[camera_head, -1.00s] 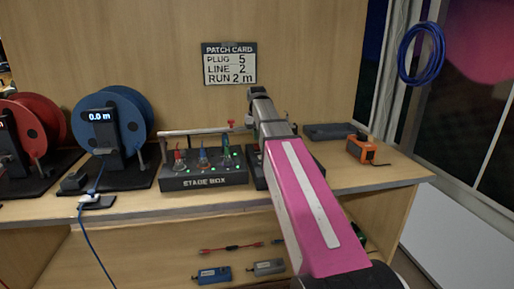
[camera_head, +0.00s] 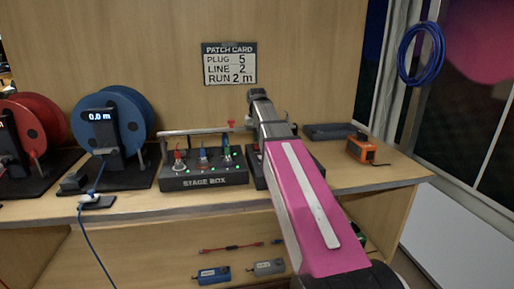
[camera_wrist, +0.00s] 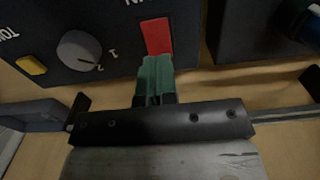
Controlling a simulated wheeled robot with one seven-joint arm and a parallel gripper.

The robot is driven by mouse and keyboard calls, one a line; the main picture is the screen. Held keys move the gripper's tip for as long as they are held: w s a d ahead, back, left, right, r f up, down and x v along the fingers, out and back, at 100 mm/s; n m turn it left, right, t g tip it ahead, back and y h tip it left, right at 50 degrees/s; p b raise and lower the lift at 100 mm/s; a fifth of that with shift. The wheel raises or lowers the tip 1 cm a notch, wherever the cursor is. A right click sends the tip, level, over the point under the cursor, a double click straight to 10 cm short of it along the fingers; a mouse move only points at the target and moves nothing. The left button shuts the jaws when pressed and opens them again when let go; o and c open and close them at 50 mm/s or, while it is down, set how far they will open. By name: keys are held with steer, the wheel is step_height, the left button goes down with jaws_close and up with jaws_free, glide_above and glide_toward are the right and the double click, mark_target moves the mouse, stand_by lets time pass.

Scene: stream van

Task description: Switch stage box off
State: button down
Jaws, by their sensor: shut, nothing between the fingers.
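The stage box (camera_head: 204,180) is a dark box on the bench with red, blue and green plugs on top and several small lit green lights. My arm reaches over a second dark box (camera_head: 257,176) to its right and hides most of it. In the wrist view a dark panel (camera_wrist: 110,22) carries a grey knob (camera_wrist: 79,50) marked 1 and 2, a yellow button (camera_wrist: 31,65) and a red switch (camera_wrist: 157,36). My gripper (camera_wrist: 155,65) is shut and empty, its green fingertips at the red switch's near edge. I cannot tell whether they touch it.
Blue (camera_head: 118,125) and red (camera_head: 32,125) cable reels stand at the left. An orange device (camera_head: 361,150) and a dark tray (camera_head: 328,131) lie at the right. A patch card (camera_head: 229,64) hangs on the wall. Another dark box (camera_wrist: 265,25) stands at upper right in the wrist view.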

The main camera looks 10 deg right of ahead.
mark_target(256, 145)
steer(key=shift+f, duration=1)
stand_by(0.5)
steer(key=shift+r, duration=3.55)
